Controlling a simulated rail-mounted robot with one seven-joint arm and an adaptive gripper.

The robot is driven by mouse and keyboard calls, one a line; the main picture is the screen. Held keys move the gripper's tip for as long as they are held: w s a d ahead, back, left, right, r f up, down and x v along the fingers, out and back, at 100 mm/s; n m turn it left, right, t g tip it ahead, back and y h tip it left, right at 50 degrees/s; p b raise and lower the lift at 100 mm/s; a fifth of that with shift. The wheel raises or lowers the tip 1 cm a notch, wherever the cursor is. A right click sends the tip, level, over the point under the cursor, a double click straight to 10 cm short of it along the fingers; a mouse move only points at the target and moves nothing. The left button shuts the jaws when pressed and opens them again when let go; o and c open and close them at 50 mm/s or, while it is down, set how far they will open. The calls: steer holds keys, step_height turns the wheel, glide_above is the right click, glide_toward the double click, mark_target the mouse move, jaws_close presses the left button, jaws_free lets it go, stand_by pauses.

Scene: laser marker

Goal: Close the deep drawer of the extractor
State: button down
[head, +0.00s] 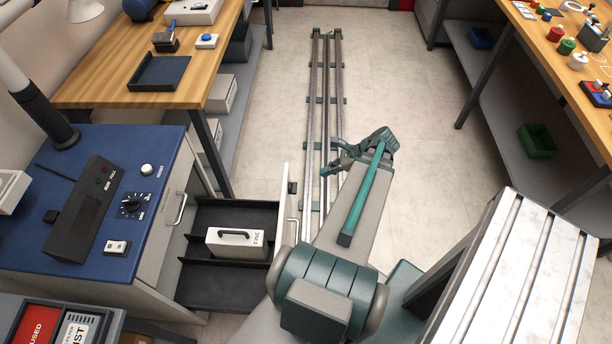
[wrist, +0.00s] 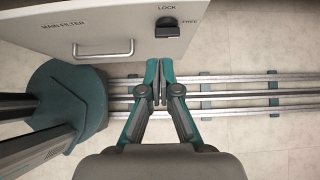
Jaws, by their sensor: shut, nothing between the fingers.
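The extractor is a pale cabinet with a blue top (head: 118,178) at the left in the head view. Its deep drawer (head: 205,283) is pulled out to the right. The drawer front (head: 281,212) stands well away from the cabinet; in the wrist view it (wrist: 100,45) fills the upper left and reads MAIN FILTER. It carries a bar handle (wrist: 104,52) and a dark knob (wrist: 168,27) marked LOCK and FREE; I cannot tell its setting. My gripper (wrist: 159,78) is shut and empty, near the lower edge of the front below the knob; contact cannot be told. It also shows in the head view (head: 335,165).
A white box marked FINE (head: 237,242) sits inside the drawer. Floor rails (head: 327,85) run away from me. A wooden bench (head: 130,82) stands behind the cabinet, and another bench (head: 530,45) is at the right. Floor (head: 415,140) right of the rails is clear.

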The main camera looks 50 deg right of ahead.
steer(key=p, duration=0.2)
glide_toward(295, 191)
steer(key=w+a, duration=0.1)
steer(key=w, duration=0.1)
steer(key=shift+w+a+f+p, duration=0.2)
steer(key=shift+w+a+p, duration=0.05)
steer(key=shift+w+a, duration=0.6)
steer(key=shift+w+a+f+p, duration=0.2)
steer(key=shift+w+a, duration=0.45)
steer(key=shift+w, duration=0.3)
steer(key=shift+w, duration=0.1)
